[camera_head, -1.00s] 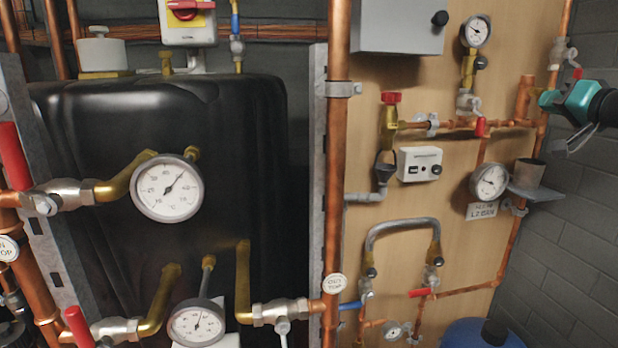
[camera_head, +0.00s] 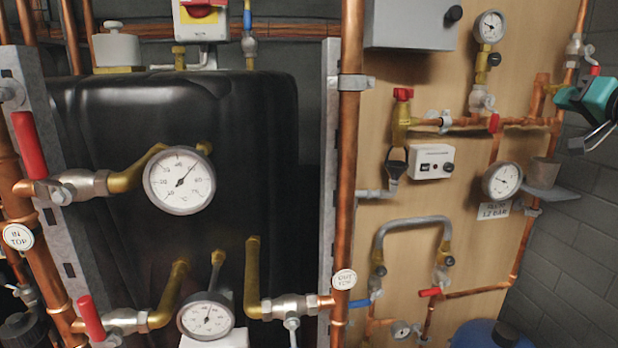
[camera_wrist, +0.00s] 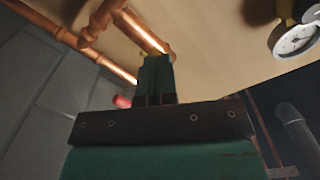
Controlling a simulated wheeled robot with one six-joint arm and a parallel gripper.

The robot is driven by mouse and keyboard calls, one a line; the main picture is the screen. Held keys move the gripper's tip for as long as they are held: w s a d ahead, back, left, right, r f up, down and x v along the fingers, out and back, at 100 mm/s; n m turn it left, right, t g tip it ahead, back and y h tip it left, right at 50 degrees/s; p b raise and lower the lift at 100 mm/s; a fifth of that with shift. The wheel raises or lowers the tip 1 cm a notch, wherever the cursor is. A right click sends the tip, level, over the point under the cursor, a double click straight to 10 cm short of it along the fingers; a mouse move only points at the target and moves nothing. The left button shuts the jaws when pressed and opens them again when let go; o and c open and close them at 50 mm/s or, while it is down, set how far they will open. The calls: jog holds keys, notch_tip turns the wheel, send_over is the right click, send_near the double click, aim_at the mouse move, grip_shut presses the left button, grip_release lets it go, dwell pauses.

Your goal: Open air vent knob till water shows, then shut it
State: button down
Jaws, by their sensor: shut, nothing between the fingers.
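A grey fitting (camera_head: 575,47) sits on the upright copper pipe at the upper right of the head view, with a small red part (camera_head: 595,70) just below and beside it. I cannot tell for sure whether this is the air vent knob. My teal gripper (camera_head: 562,97) is at the right edge, below that fitting and close to the copper pipework. In the wrist view my gripper (camera_wrist: 157,62) is shut and empty, its fingers together near copper pipes. A red part (camera_wrist: 122,101) shows beside the fingers, partly hidden. No water is visible.
A grey cup (camera_head: 544,172) stands on a small shelf (camera_head: 553,193) below my gripper. A pressure gauge (camera_head: 502,181), a white control box (camera_head: 431,161) and a red-handled valve (camera_head: 403,95) are on the wooden board. A black tank (camera_head: 260,130) fills the left.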

jog(key=shift+w+d+f+b, duration=0.15)
jog(key=shift+d+b, duration=0.3)
jog(key=shift+b, duration=0.4)
jog(key=shift+d, duration=0.5)
jog(key=shift+w+a+f+b, duration=0.1)
jog(key=shift+f+b, duration=0.05)
jog(key=shift+b, duration=0.2)
jog(key=s+b, duration=0.3)
jog(key=s+f+b, duration=0.1)
jog(key=s, duration=0.1)
jog(key=shift+s+d, duration=0.15)
jog(key=shift+d, duration=0.15)
